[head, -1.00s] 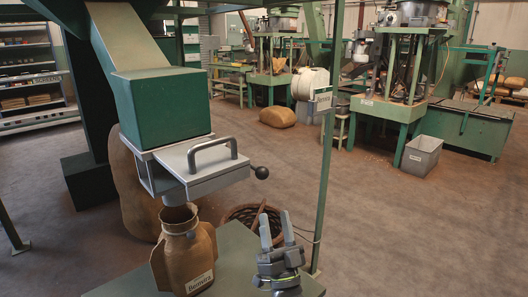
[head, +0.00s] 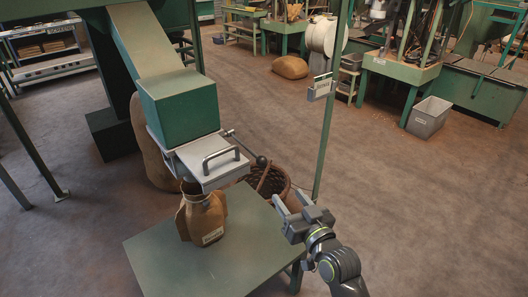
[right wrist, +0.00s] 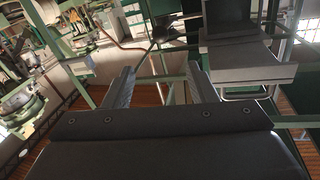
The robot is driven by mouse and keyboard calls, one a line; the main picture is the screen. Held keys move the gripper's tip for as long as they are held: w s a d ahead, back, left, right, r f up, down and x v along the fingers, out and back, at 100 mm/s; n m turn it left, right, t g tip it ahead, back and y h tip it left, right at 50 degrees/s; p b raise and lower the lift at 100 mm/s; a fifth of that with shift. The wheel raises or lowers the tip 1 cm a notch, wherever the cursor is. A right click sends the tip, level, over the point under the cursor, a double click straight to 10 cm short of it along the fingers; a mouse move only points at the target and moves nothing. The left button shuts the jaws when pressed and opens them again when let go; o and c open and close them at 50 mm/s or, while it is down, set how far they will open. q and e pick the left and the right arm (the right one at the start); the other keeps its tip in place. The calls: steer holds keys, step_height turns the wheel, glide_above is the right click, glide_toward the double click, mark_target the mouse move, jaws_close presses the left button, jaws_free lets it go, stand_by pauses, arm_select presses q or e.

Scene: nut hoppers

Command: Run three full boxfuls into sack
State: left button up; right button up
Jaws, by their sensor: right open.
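The brown sack (head: 203,217) stands upright on a green table (head: 160,262), its open mouth under the hopper's outlet. The green hopper (head: 180,105) has a grey metal box (head: 195,158) below it, with an arched handle (head: 221,157) on top. A lever with a black ball knob (head: 262,161) sticks out at the box's right. My right gripper (head: 289,197) is open and empty, right of the sack and apart from the knob. Its two spread fingers show in the right wrist view (right wrist: 160,80), with the grey box (right wrist: 245,62) beyond them. The box's fill is hidden. My left gripper is out of view.
A green post (head: 329,125) carrying a small labelled holder (head: 321,88) stands behind my right gripper. A wicker basket (head: 272,181) sits on the floor behind the table. A grey bin (head: 428,118) and machines stand farther back; the floor at right is clear.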

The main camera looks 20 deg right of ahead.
mark_target(264, 165)
steer(key=w, duration=0.5)
steer(key=w+a, duration=0.1)
steer(key=w, duration=0.5)
steer(key=w+a, duration=0.1)
steer(key=w, duration=0.5)
steer(key=shift+w, duration=0.15)
steer(key=shift+c, duration=0.3)
steer(key=shift+p, duration=0.3)
jaws_close()
